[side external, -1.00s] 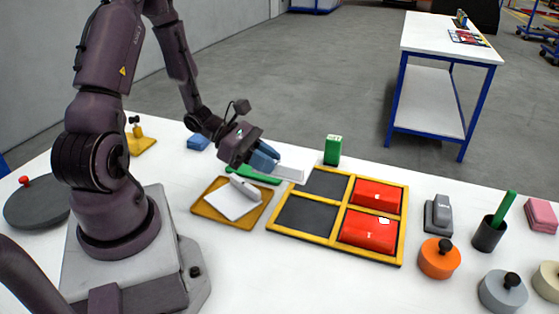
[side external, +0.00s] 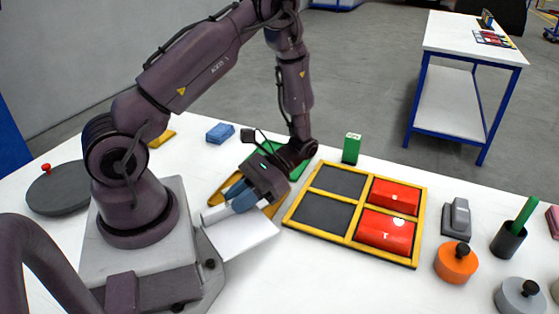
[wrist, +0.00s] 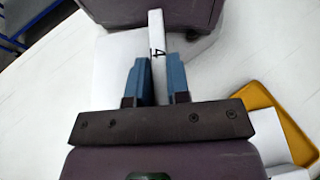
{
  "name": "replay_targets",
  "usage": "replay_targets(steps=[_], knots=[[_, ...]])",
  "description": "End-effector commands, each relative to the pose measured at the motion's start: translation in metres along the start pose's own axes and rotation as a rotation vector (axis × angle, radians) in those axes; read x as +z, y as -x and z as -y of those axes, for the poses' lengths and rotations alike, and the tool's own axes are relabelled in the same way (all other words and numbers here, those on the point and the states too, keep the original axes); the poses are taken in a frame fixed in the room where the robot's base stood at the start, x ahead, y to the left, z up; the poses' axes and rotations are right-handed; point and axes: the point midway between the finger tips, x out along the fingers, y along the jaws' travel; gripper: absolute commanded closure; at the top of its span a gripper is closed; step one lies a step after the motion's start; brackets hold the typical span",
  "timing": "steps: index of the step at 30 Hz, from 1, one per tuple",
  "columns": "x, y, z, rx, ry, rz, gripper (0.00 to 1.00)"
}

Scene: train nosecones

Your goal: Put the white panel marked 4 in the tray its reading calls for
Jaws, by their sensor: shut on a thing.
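My gripper (side external: 238,194) is shut on the upright ridge of a white panel (side external: 240,234). In the wrist view, the blue fingers (wrist: 157,80) close on both sides of this ridge, and a black 4 (wrist: 157,53) shows on it. The panel's flat plate is held in front of the yellow tray (side external: 222,186), close to my base; whether it touches the table I cannot tell. The yellow tray (wrist: 298,143) is at the right of the wrist view with another white panel (wrist: 268,135) in it. A green tray (side external: 268,153) lies behind, partly hidden by my arm.
A yellow-framed rack (side external: 318,214) stands right of the gripper, with two red nosecones (side external: 386,235) in its right cells and dark empty left cells. A green block (side external: 351,148) stands behind it. An orange knobbed disc (side external: 456,262) is at right. The front table is clear.

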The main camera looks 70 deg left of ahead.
Motion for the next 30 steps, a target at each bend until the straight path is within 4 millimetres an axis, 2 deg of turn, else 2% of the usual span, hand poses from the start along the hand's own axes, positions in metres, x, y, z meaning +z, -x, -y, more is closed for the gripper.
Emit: replay_targets(steps=[1,5,9,15,19,24,26,30], knots=[[-0.002,0.004,0.011,-0.124,-0.050,0.001,1.00],[-0.006,0.026,0.044,-0.439,-0.180,0.000,1.00],[-0.010,0.062,0.076,-0.757,-0.311,-0.001,1.00],[-0.012,0.119,0.109,-1.107,-0.457,-0.003,1.00],[-0.012,0.144,0.121,-1.246,-0.515,-0.001,1.00],[-0.014,0.159,0.126,-1.332,-0.551,0.001,1.00],[-0.019,0.164,0.129,-1.340,-0.554,0.001,1.00],[-0.042,0.184,0.139,-1.342,-0.554,0.001,1.00]])
